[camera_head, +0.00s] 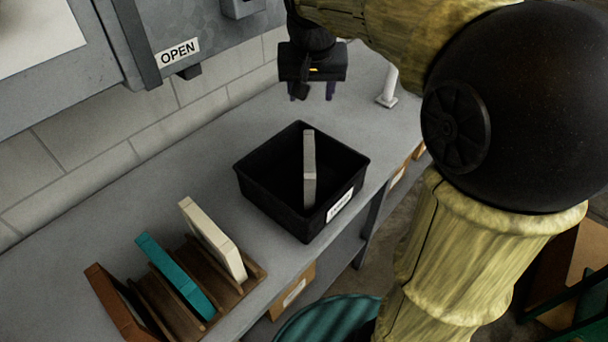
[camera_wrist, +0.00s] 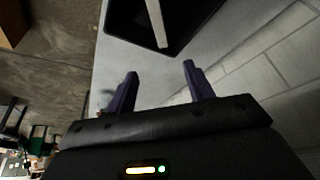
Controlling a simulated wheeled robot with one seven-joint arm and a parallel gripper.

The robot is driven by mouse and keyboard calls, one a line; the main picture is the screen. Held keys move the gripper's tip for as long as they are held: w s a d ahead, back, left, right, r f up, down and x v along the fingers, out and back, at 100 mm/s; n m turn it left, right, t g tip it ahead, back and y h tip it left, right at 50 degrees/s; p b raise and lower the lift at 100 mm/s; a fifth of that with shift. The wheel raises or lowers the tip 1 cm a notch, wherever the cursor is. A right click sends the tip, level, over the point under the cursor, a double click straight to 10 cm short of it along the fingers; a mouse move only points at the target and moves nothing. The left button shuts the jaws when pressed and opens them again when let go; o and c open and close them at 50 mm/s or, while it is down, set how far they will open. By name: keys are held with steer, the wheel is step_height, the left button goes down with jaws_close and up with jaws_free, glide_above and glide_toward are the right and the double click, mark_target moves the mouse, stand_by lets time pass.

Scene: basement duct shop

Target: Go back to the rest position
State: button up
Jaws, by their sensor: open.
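My gripper (camera_head: 312,90) hangs above the grey bench top, behind the black bin, with its two dark fingers pointing down. It is open and empty. In the wrist view the two purple fingers of my gripper (camera_wrist: 160,85) stand apart with nothing between them. My yellow-sleeved arm with its black round joint fills the right of the head view.
A black bin (camera_head: 262,203) on the bench (camera_head: 200,215) holds an upright pale grey slab (camera_head: 309,170). A wooden rack (camera_head: 255,277) at front left holds brown (camera_head: 112,300), teal (camera_head: 175,275) and cream (camera_head: 212,238) slabs. A grey cabinet (camera_head: 215,50) marked OPEN hangs on the wall. A white post (camera_head: 389,85) stands right of my gripper.

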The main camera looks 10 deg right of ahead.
steer(key=s+f+n+g, duration=0.1)
steer(key=s+f, duration=0.6)
steer(key=f, duration=0.3)
steer(key=s+d+f+n+y, duration=0.1)
steer(key=s+f, duration=0.6)
steer(key=f, duration=0.3)
steer(key=shift+s+d+f+g, duration=0.2)
steer(key=shift+d+f+g, duration=0.1)
steer(key=shift+f+g, duration=0.1)
